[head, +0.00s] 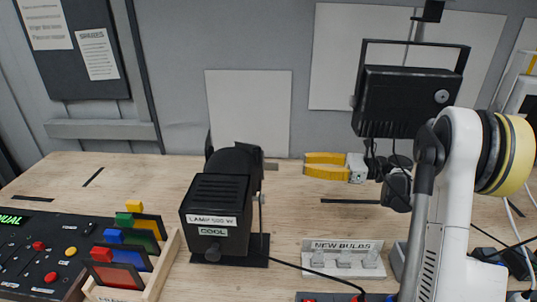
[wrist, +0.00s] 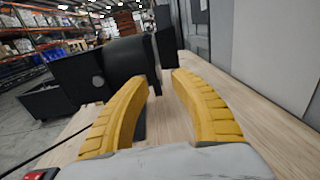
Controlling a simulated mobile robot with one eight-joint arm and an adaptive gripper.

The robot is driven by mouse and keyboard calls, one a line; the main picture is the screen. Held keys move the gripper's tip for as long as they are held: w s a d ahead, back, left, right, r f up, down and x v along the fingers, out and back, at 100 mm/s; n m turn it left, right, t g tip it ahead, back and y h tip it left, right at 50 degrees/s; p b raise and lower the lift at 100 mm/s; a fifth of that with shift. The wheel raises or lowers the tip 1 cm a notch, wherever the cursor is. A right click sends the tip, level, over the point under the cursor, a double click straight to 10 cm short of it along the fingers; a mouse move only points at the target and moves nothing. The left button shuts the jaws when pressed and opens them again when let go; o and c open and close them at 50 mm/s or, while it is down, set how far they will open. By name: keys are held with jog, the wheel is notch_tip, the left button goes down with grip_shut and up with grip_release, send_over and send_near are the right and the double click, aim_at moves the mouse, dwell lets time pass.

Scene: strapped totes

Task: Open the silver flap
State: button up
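I cannot make out a silver flap in either view. The black housing (wrist: 120,62) also shows in the wrist view, with a round grey disc (wrist: 97,82) on one face. My gripper (head: 306,166) has yellow fingers pointing left, right of and apart from the lamp. In the wrist view my gripper (wrist: 166,78) has its fingers spread with nothing between them.
A "NEW BULBS" tray (head: 343,262) lies at the front, right of the lamp. A wooden rack of coloured panels (head: 135,262) and a black control panel (head: 40,255) stand left. Another black lamp (head: 405,100) hangs above my gripper. The bench between lamp and gripper is clear.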

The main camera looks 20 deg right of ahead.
jog(key=x, duration=0.3)
jog(key=b+x, duration=0.1)
jog(key=x, duration=0.2)
jog(key=b+x, duration=0.1)
jog(key=x, duration=0.2)
jog(key=shift+s+a, duration=0.1)
jog(key=shift+s, duration=0.3)
jog(key=shift+w+a, duration=0.3)
jog(key=shift+a, duration=0.3)
grip_shut()
